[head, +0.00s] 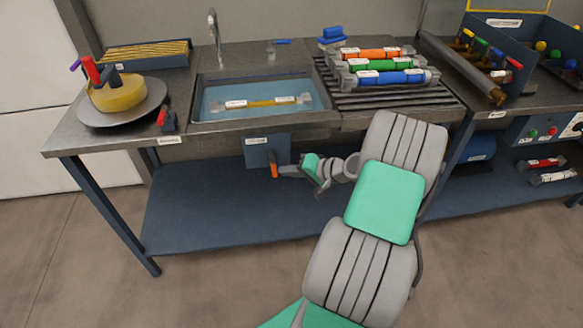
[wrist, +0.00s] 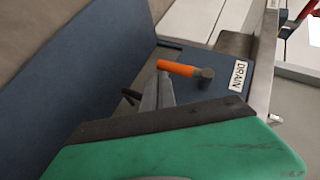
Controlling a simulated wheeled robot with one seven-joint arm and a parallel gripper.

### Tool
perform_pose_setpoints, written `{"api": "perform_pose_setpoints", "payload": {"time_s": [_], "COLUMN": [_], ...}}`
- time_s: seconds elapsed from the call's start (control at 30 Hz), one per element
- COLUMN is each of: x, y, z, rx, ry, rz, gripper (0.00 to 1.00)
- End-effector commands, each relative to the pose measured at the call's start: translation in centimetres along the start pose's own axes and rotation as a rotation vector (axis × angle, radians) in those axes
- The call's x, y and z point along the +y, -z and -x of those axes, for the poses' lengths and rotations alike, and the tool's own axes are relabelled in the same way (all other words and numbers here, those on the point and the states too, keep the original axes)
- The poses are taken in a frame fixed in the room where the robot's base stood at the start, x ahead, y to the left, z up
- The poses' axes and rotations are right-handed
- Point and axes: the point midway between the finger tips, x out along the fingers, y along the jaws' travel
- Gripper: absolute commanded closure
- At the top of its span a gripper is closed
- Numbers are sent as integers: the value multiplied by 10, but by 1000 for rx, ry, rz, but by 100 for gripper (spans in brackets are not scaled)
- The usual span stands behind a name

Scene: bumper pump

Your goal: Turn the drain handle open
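The drain handle (wrist: 178,68) is an orange grip on a grey pivot, beside a white label reading DRAIN, on a blue panel (wrist: 220,66). In the head view the handle (head: 274,164) hangs at the front of the panel (head: 255,153) under the sink and points downward. My gripper (head: 296,167) is just to the right of the handle. In the wrist view its grey fingers (wrist: 160,82) lie side by side, look shut, and hold nothing visible. Their tips are close to the handle's free end; I cannot tell whether they touch it.
The sink (head: 330,115) above holds water and a yellow-and-grey part. A rack of coloured cylinders (head: 385,68) stands to its right, and a round grey tray (head: 150,112) with a yellow part to its left. The blue lower shelf (head: 220,205) is bare below the panel.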

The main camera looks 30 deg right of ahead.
Motion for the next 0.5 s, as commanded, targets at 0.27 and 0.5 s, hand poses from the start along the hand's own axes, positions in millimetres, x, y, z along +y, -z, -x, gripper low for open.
{"api": "perform_pose_setpoints", "payload": {"time_s": [0.27,0.5], "x": [0,0], "y": [-3,-4], "z": [-4,-5], "rx": [-1,-1], "ry": [0,0], "rz": [0,0], "gripper": [100,100]}}
